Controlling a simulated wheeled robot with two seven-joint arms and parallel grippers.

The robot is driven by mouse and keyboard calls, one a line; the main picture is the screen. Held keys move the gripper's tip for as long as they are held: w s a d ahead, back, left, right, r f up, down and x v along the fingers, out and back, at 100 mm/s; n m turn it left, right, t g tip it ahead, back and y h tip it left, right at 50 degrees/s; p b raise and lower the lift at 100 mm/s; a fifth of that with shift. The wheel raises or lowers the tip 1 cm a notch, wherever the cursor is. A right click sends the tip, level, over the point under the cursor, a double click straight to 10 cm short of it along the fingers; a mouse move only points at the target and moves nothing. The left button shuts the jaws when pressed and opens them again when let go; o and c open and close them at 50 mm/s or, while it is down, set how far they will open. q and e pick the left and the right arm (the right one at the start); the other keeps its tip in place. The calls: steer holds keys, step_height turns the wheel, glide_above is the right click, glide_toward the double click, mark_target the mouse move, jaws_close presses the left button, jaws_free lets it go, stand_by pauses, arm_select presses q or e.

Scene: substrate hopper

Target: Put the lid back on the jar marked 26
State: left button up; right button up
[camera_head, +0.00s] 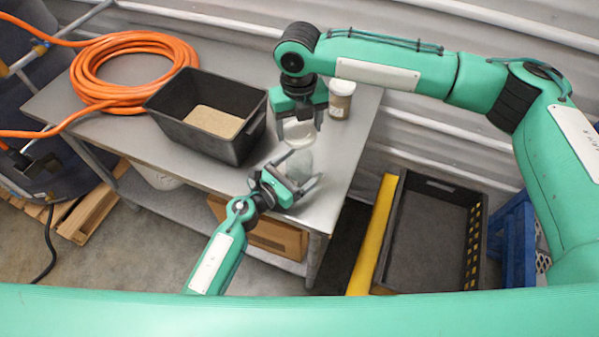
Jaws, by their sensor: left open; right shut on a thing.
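A clear, open-looking jar (298,163) stands on the grey metal table near its front right edge. My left gripper (303,170) is open, with its fingers on either side of the jar. My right gripper (299,122) is shut on a pale round lid (300,132), held above and just behind the jar, apart from it. A second jar (341,99) with a white lid and brown contents stands at the table's back right. I cannot read a number on either jar. The fingers partly hide the clear jar.
A black hopper tub (165,115) with tan substrate (214,121) sits left of the grippers on the table (110,130). An orange hose coil (130,45) lies at the back left. A black crate (430,235) and yellow beam (375,235) are off the table's right side.

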mark_target(299, 170)
arm_select(q)
steer(key=c, duration=1.5)
steer(key=shift+o, duration=0.2)
arm_select(e)
steer(key=shift+f, duration=2.5)
steer(key=shift+f, duration=0.9)
steer(key=shift+f, duration=0.5)
